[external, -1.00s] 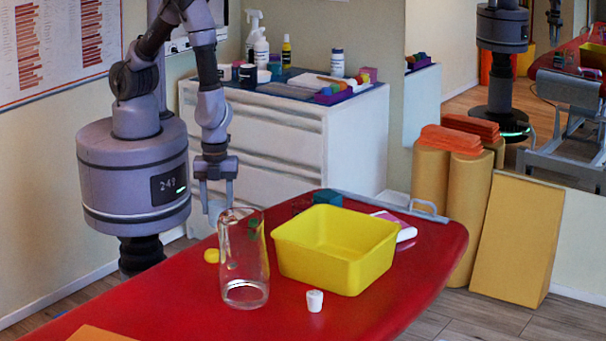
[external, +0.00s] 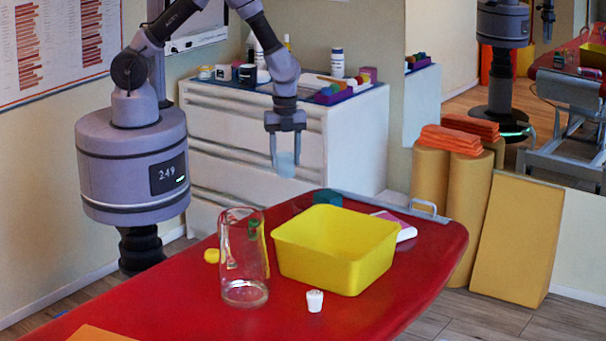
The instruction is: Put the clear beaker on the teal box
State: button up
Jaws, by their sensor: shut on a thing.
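My gripper (external: 285,156) is shut on the clear beaker (external: 286,166), a small translucent bluish cup. It holds the beaker roughly upright in the air, beyond the far edge of the red table, with the white drawers behind. The teal box (external: 328,198) lies on the far part of the red table, behind the yellow bin, which partly hides it. The beaker appears up and to the left of the teal box in the picture, apart from it.
On the red table (external: 190,300) stand a tall glass jug (external: 245,265), a yellow bin (external: 335,262), a small white cup (external: 315,300) and a yellow lid-like piece (external: 211,256). A green thing (external: 254,229) shows through the jug. A pink-and-white item (external: 402,231) lies right of the bin.

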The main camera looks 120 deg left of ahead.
jog(key=w+a, duration=0.2)
jog(key=w, duration=0.1)
jog(key=w+a+f+b, duration=0.1)
jog(key=w+a, duration=0.1)
jog(key=w, duration=0.1)
jog(key=w+a, duration=0.2)
jog(key=w, duration=0.2)
jog(key=shift+f, duration=0.25)
notch_tip(320, 180, down, 4)
jog(key=shift+r+b, duration=0.25)
jog(key=shift+b, duration=0.8)
jog(key=shift+w+r, duration=0.1)
jog(key=o, duration=1.4)
